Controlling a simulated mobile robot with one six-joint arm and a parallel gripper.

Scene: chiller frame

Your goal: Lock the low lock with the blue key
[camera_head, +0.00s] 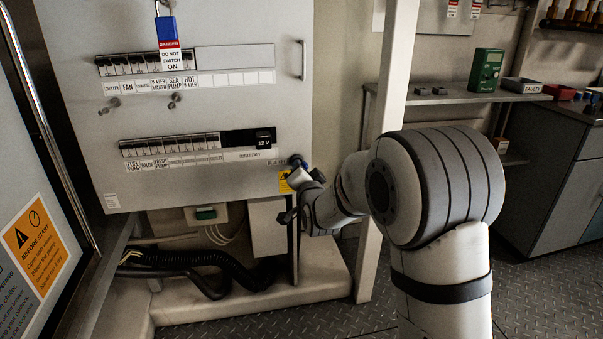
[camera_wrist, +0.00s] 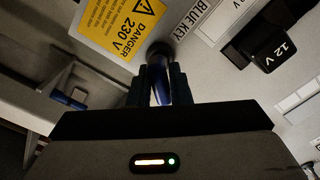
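The blue key (camera_wrist: 158,82) sits between the two dark fingers of my gripper (camera_wrist: 159,92) in the wrist view, with both fingers close against its sides. Its far end meets the dark round low lock (camera_wrist: 160,50); how deep it sits and how far it is turned I cannot tell. In the head view my gripper (camera_head: 301,172) is at the lower right edge of the grey panel (camera_head: 225,115), with a bit of blue at its tip. The lock is mostly hidden there. A "BLUE KEY" label (camera_wrist: 200,17) is beside the lock.
A yellow 230 V danger label (camera_wrist: 118,28) is close beside the lock. A black 12 V block (camera_head: 264,138) and a breaker row (camera_head: 170,145) are left of it. A blue padlock with a danger tag (camera_head: 167,32) hangs above. A pale post (camera_head: 384,130) stands right, behind my arm.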

